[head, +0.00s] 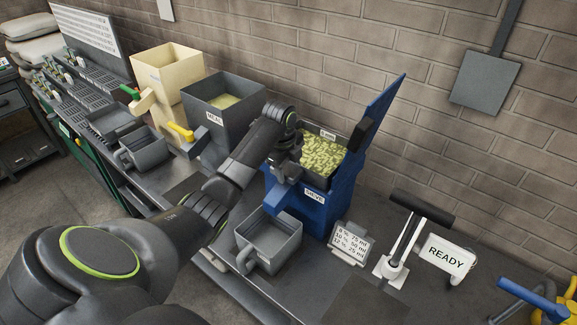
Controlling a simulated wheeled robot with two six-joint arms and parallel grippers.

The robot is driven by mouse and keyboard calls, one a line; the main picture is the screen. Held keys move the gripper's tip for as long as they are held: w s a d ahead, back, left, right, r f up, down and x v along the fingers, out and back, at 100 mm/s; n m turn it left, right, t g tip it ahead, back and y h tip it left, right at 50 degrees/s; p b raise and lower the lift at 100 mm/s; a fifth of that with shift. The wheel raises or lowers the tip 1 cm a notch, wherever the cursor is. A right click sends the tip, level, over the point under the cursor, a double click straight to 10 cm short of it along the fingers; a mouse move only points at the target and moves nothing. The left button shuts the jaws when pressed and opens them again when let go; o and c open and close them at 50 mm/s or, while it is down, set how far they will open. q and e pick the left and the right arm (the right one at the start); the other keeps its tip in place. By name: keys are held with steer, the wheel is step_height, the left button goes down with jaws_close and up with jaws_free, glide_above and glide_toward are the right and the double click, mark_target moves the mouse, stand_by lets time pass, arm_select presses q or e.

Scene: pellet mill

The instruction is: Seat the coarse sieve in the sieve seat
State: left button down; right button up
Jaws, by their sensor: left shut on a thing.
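A dark square sieve tray (325,174) full of yellow-green pellets is at the top of the blue housing marked SIEVE (313,208). It has a small white label at its back; the print is too small to read surely. My left gripper (290,163) is at the tray's left edge, shut on what looks like the sieve's handle. The fingers and wrist hide the grip and the housing's left rim. I cannot tell whether the tray rests fully in the seat or is slightly above it. My right gripper is not in view.
The blue lid (386,112) stands open behind the housing. A grey scoop bin (270,243) sits in front below the spout. A measure card (349,242), a white lever stand (392,268) and a READY sign (446,258) are right. A MEAL hopper (222,112) stands left.

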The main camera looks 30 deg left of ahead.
arm_select(q)
steer(key=shift+w, duration=0.1)
steer(key=shift+c, duration=2)
jaws_free()
steer(key=shift+o, duration=0.4)
steer(key=shift+s+f, duration=0.15)
steer(key=shift+s, duration=0.05)
steer(key=o, duration=0.3)
steer(key=shift+r, duration=0.25)
steer(key=shift+s+r, duration=0.25)
steer(key=shift+r, duration=1.2)
steer(key=shift+s+r, duration=0.25)
steer(key=shift+r, duration=1.15)
steer(key=shift+s+r, duration=0.25)
steer(key=shift+r, duration=1.2)
